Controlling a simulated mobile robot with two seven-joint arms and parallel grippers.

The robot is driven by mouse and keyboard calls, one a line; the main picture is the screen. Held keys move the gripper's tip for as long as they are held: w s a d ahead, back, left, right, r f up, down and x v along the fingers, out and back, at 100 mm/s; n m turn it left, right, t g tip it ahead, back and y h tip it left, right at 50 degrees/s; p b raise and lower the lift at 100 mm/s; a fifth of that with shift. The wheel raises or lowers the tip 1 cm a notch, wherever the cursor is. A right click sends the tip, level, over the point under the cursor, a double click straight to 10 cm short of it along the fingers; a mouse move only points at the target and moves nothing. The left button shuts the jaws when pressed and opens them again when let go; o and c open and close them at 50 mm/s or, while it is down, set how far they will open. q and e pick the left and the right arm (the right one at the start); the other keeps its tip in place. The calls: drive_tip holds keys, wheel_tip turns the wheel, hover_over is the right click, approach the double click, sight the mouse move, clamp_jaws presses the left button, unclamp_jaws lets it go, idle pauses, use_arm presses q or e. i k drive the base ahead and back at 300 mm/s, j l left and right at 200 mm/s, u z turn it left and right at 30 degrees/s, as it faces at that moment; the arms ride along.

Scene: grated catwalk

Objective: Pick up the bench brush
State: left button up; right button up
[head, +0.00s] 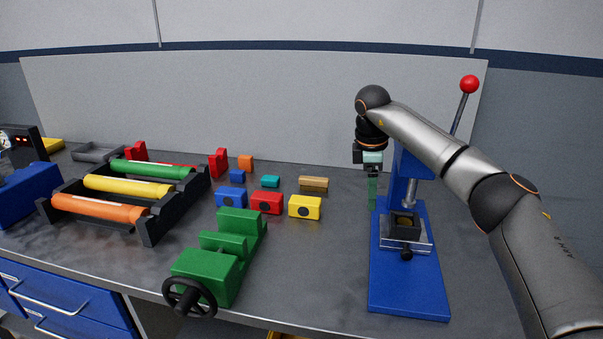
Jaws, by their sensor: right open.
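A small tan wooden block-like thing (313,184), which looks like the bench brush, lies on the grey bench towards the back, right of the middle. Its bristles are too small to make out. My right gripper (372,192) points down to the right of it, beside the blue press, and is apart from it. The right gripper is open and appears empty; its fingers are seen nearly edge-on. My left gripper is not in view.
A blue press (408,297) with a red-knobbed lever stands close to my right gripper. Coloured blocks, including a yellow one (305,207), lie before the brush. A green vise (207,270) is at the front; a black roller rack (149,230) is left.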

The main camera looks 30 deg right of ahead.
sight(319, 185)
drive_tip(key=i, duration=1)
